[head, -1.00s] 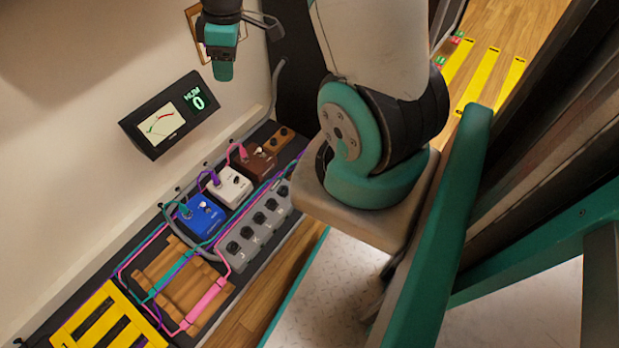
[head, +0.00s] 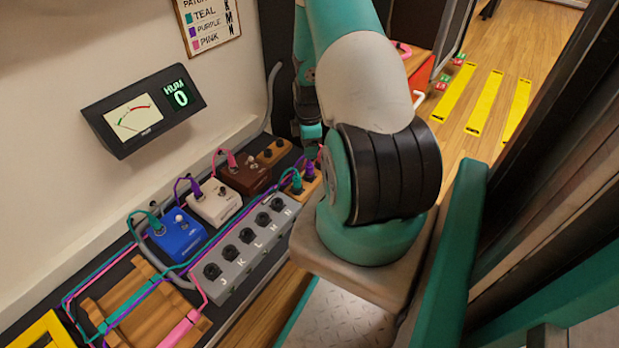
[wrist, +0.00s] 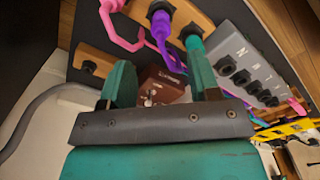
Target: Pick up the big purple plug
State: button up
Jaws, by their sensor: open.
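The purple plug (head: 309,170) stands upright in a small wooden block (head: 303,185) at the far right end of the pedalboard. A teal plug (head: 296,183) stands beside it, and pink shows just behind. The wrist view also shows the purple plug (wrist: 161,22), between the teal plug (wrist: 192,40) and a pink plug (wrist: 112,5). My gripper (wrist: 158,60) is open and empty, its two teal fingers apart. The plugs lie beyond the fingertips, not between them. In the head view, my gripper (head: 311,131) is close to the plugs and partly hidden by my arm.
Blue (head: 177,233), white (head: 213,204) and brown (head: 245,174) pedals with cables stand left of the plugs. A grey lettered switch box (head: 245,245) lies in front. A meter reading HUM 0 (head: 142,110) is on the wall. Yellow strips (head: 488,98) mark the floor at right.

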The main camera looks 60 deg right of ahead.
aim_at(310, 163)
notch_tip(310, 163, down, 9)
jog(key=b, duration=0.5)
jog(key=shift+s, duration=0.1)
jog(key=shift+r, duration=0.1)
jog(key=c, duration=1)
